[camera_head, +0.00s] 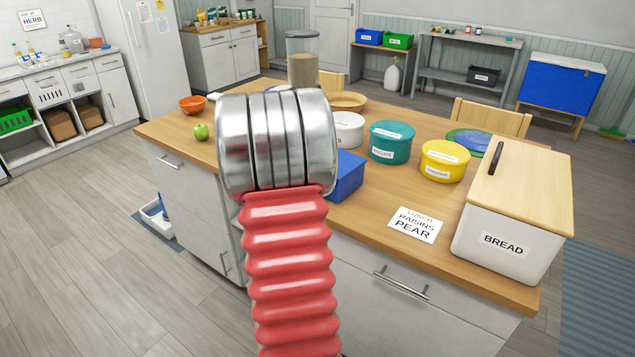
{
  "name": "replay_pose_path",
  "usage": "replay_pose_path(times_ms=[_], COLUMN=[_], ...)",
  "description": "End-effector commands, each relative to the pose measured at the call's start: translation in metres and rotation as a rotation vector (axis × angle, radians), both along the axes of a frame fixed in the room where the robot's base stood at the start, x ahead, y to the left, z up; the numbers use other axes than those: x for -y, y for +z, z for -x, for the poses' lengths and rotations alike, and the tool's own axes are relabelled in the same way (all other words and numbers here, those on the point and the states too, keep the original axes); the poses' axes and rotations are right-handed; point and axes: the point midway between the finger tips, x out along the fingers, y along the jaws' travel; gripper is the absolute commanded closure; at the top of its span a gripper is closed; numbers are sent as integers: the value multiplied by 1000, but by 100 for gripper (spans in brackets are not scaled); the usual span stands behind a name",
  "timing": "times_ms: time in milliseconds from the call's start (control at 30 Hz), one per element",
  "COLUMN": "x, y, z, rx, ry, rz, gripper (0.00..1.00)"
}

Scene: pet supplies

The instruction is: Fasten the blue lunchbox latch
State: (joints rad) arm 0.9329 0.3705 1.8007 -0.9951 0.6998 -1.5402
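A blue box (346,178), which looks like the lunchbox, sits on the wooden counter (375,211) near its front edge. My arm, with its red ribbed sleeve and metal rings, hides its left part. Its latch does not show, so I cannot tell whether it is open or fastened. My gripper is not visible; only the arm in front of the counter shows.
A paper note (416,224) lies right of the box, before a white bread bin (509,225). White (345,130), teal (391,143) and yellow (444,161) tubs stand behind. A green apple (201,132) and orange bowl (192,105) are at left.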

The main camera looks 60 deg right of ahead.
Motion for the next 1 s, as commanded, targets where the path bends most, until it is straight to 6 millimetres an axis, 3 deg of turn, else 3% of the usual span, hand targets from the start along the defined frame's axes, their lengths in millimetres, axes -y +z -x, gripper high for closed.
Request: replay_pose_path(times_ms=[500, 533, 767, 1000], x=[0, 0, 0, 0], y=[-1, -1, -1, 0], z=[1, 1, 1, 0], rx=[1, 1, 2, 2], ry=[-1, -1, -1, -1], rz=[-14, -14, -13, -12], gripper=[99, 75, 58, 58])
